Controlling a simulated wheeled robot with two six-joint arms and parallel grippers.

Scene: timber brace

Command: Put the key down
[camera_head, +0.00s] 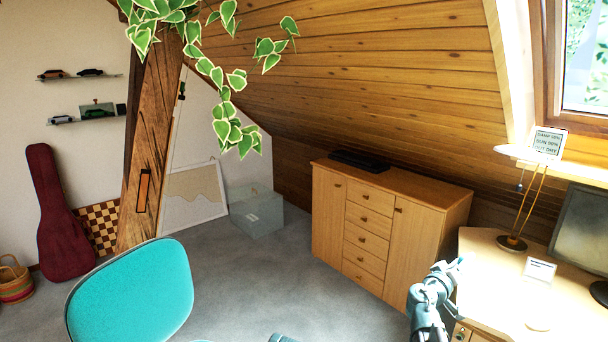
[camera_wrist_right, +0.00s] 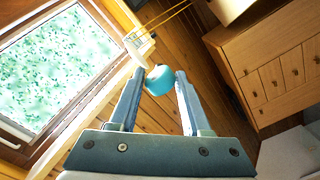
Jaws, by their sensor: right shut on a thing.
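My right gripper (camera_head: 452,268) is raised in front of the wooden cabinet, by the left edge of the desk (camera_head: 486,258). In the right wrist view its two fingers (camera_wrist_right: 160,82) stand a little apart with a rounded teal thing (camera_wrist_right: 159,80) between the tips. This seems to be the key's head or tag; its shaft cannot be made out. In the head view the key is too small or hidden to tell. My left gripper does not show clearly in either view.
The desk holds a brass lamp (camera_head: 512,243), a small white card (camera_head: 540,270), a pale disc (camera_head: 538,324) and a monitor (camera_head: 582,232). The cabinet (camera_head: 376,226) carries a dark flat box (camera_head: 359,161). A teal chair (camera_head: 132,293) stands at front left. Bare desk top lies left of the card.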

